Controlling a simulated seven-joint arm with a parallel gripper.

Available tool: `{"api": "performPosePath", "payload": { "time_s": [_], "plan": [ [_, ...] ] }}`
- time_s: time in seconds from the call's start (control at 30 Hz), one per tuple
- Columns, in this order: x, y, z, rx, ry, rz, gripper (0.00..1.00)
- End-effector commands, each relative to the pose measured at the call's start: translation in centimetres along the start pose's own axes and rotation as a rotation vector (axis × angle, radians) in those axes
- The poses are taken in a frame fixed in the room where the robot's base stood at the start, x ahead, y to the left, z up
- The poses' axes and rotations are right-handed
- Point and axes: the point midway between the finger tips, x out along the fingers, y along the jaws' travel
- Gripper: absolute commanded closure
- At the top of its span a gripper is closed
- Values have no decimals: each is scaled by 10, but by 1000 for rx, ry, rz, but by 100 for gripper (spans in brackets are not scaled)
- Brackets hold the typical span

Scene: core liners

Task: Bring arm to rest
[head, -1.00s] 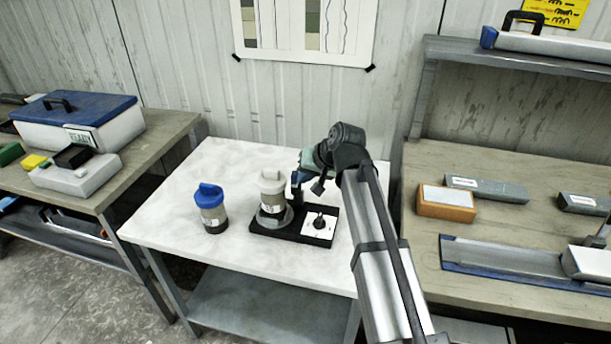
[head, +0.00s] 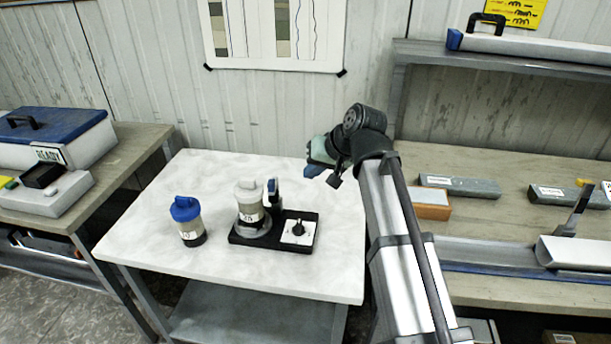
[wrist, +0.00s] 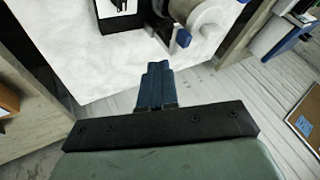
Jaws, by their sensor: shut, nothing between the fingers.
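My gripper (head: 312,171) is shut and empty, raised above the right back part of the white table (head: 140,245). In the wrist view its blue fingers (wrist: 156,88) are together with nothing between them. A white-lidded jar (head: 249,198) stands upright on a black device base (head: 262,238) with a dial plate (head: 298,231). A blue-capped jar (head: 187,222) stands apart to its left. The gripper is to the right of the jars and touches neither. The wrist view also shows part of the device with a blue-tipped lever (wrist: 183,38).
A wooden bench (head: 480,225) at the right holds an orange box (head: 430,204), grey boxes (head: 460,186) and a long tray. A left bench carries a blue-lidded case (head: 50,137). A shelf (head: 500,57) is above the right bench. The white table's front is clear.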

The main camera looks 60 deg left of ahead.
Motion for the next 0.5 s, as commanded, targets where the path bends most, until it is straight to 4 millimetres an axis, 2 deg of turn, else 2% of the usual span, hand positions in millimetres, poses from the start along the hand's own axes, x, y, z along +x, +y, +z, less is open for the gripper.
{"api": "performPosePath", "payload": {
  "time_s": [0.13, 0.5],
  "plan": [
    [-8, 0, 0, 0, 0, 0, 100],
    [-9, 0, 0, 0, 0, 0, 100]
  ]
}}
